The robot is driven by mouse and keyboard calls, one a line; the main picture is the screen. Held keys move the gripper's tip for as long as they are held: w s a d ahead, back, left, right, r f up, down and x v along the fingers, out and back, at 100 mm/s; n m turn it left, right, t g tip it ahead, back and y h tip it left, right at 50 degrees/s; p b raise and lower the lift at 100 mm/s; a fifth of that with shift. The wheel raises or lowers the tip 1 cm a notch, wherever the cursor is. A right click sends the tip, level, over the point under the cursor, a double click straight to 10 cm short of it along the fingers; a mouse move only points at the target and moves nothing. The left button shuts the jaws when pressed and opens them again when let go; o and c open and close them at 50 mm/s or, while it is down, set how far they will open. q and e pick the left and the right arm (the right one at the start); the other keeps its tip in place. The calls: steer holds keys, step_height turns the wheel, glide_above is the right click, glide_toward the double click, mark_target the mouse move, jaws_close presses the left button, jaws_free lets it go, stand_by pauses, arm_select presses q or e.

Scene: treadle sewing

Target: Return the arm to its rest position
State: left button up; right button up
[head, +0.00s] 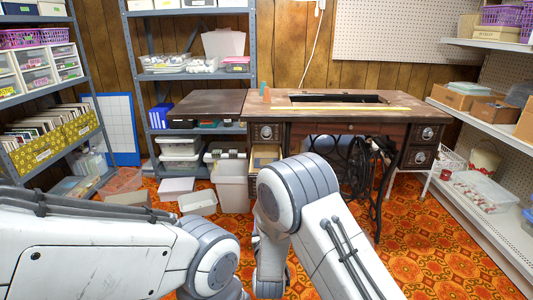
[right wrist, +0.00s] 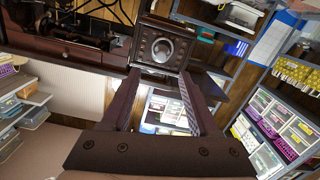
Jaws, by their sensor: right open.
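My right gripper (right wrist: 158,75) is open in the right wrist view, its two dark fingers spread apart with nothing between them. Beyond the fingertips is a dark drawer front with a round metal pull (right wrist: 165,45). In the head view both arms show only as white links and grey joints across the lower part. Neither gripper's fingers can be seen there, and my left gripper is out of view. The wooden treadle sewing table (head: 345,112) stands behind the right arm's raised joint, which hides part of its lower left side.
Blue-grey shelving (head: 135,60) stands at the left and back. A white shelf unit (head: 480,120) with boxes lines the right. A grey bin (head: 232,185) stands by the table's left side. Patterned orange carpet (head: 430,240) is open at lower right.

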steer(key=s+d+r+m+g, duration=0.1)
steer(key=s+d+g, duration=0.7)
steer(key=s, duration=0.4)
steer(key=s+d+m+g, duration=0.1)
steer(key=s+d+g, duration=0.6)
steer(key=s+d, duration=0.4)
steer(key=s+a+r+n+g+y+p, duration=0.1)
steer(key=s+a+r+n+p, duration=0.1)
steer(key=s+a+r+n, duration=0.4)
steer(key=s+a+r+n+g+p, duration=0.1)
steer(key=s+a+r+p, duration=0.3)
steer(key=s+a, duration=0.55)
step_height(320, 180, up, 38)
steer(key=p, duration=3.5)
steer(key=shift+d+f+p, duration=0.25)
steer(key=shift+d+p, duration=0.1)
steer(key=shift+d, duration=0.05)
